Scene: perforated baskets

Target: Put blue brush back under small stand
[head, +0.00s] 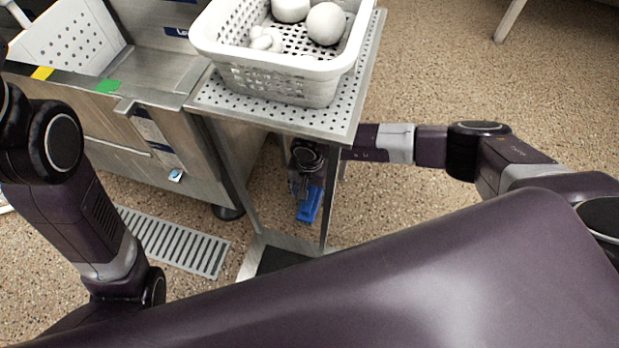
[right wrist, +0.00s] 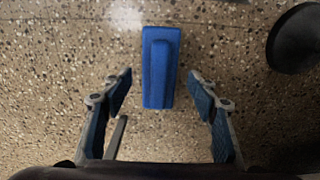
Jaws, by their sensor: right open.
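The small stand (head: 350,105) is a metal table with a perforated top, thin legs and a dark low base. The blue brush (head: 309,205) shows between its legs, under the top. My right gripper (head: 300,184) reaches in under the top from the right, beside the brush. In the right wrist view, the blue brush (right wrist: 160,68) is between and just beyond the spread fingertips of the gripper (right wrist: 160,84), with gaps on both sides. I cannot tell whether the brush rests on the floor. My left arm shows at the left, but its gripper is out of view.
A white perforated basket (head: 272,75) with several pale items stands on the stand. A steel unit (head: 150,150) is close on the left, with a floor drain grate (head: 175,242) in front. A dark round object (right wrist: 296,38) is at the wrist view's upper right. Open floor lies right.

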